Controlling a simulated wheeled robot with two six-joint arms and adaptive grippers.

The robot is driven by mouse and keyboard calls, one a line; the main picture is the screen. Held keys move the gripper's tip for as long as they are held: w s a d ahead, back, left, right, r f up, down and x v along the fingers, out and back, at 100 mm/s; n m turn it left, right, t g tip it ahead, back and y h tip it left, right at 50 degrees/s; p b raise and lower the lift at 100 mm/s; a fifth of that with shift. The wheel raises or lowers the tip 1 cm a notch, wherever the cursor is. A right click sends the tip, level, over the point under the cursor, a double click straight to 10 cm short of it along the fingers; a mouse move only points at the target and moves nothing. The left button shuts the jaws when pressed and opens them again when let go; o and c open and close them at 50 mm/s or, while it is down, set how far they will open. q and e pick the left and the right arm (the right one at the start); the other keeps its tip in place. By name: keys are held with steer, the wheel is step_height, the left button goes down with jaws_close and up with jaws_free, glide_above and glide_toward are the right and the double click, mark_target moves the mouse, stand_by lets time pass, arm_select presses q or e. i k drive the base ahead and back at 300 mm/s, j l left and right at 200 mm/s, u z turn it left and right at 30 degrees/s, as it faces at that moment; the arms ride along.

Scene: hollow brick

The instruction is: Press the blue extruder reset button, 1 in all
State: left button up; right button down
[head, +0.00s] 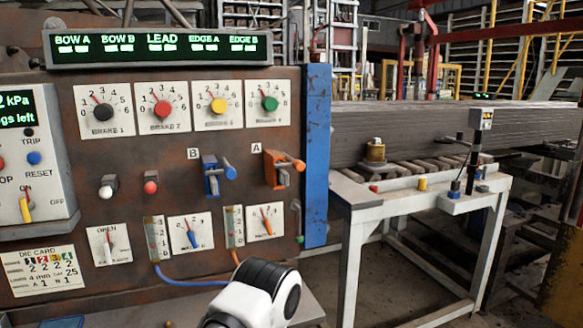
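The blue reset button (34,158) is a small round button on the face of a pale control box at the left edge. The word RESET is printed just below it, and TRIP above it. A red button (2,163) is partly cut off to its left. Below is a yellow switch lever (26,206) marked OFF. Part of one of my arms, a white and black link, shows at the bottom centre, well right of and below the box. Neither gripper is in view.
A display bar (160,47) runs above. A white-framed bench (425,205) stands right.

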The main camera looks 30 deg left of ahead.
mark_target(34, 158)
steer(key=u, duration=2.35)
